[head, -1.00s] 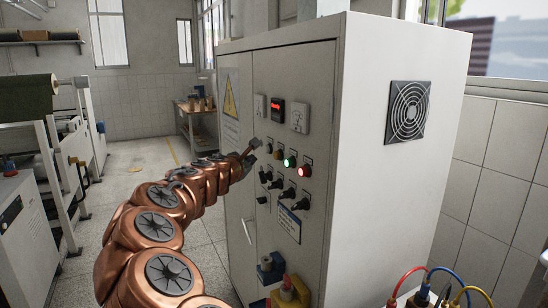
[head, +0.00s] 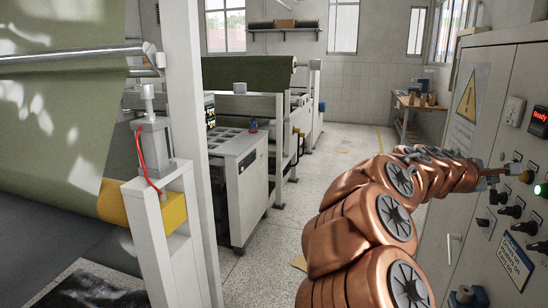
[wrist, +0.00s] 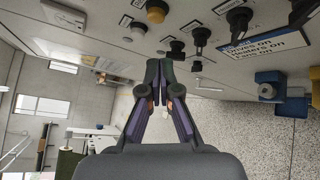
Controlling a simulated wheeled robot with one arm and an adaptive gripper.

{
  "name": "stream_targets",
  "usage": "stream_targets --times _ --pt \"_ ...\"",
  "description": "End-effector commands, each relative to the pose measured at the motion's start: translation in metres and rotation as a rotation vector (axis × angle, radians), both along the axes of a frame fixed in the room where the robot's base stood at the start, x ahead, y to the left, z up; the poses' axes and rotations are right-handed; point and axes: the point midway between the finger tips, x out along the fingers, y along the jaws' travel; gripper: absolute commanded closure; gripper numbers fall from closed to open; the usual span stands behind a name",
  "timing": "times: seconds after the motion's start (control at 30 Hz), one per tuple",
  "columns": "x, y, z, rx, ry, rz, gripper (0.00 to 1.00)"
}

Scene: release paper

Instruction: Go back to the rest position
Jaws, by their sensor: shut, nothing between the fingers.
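My gripper (head: 505,168) is in front of the control panel of the grey cabinet (head: 485,85) at the right of the head view. In the wrist view my gripper (wrist: 158,70) is shut, its fingertips together with nothing between them. The fingertips appear close to the panel; I cannot tell if they touch it. My copper arm stretches from the bottom of the head view toward the panel.
Black knobs (head: 511,211), a green light (head: 540,189) and a red "Ready" display (head: 540,115) are on the cabinet. A machine with green sheet (head: 60,120) stands left. Open floor (head: 345,150) lies between.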

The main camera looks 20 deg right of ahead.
Motion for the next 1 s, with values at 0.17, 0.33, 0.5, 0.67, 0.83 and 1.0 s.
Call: stream_targets --times 0.17,0.33,0.5,0.67,0.83,1.0 --pt "-0.026 0.053 -0.018 0.157 -0.219 -0.098 1.00" --pt "-0.047 0.108 -0.053 0.344 -0.382 -0.188 1.00" --pt "-0.065 0.173 -0.098 0.554 -0.489 -0.283 1.00" --pt "-0.084 0.244 -0.143 0.761 -0.525 -0.371 1.00" --pt "-0.111 0.327 -0.186 0.971 -0.488 -0.465 1.00" --pt "-0.153 0.409 -0.219 1.143 -0.373 -0.559 1.00"
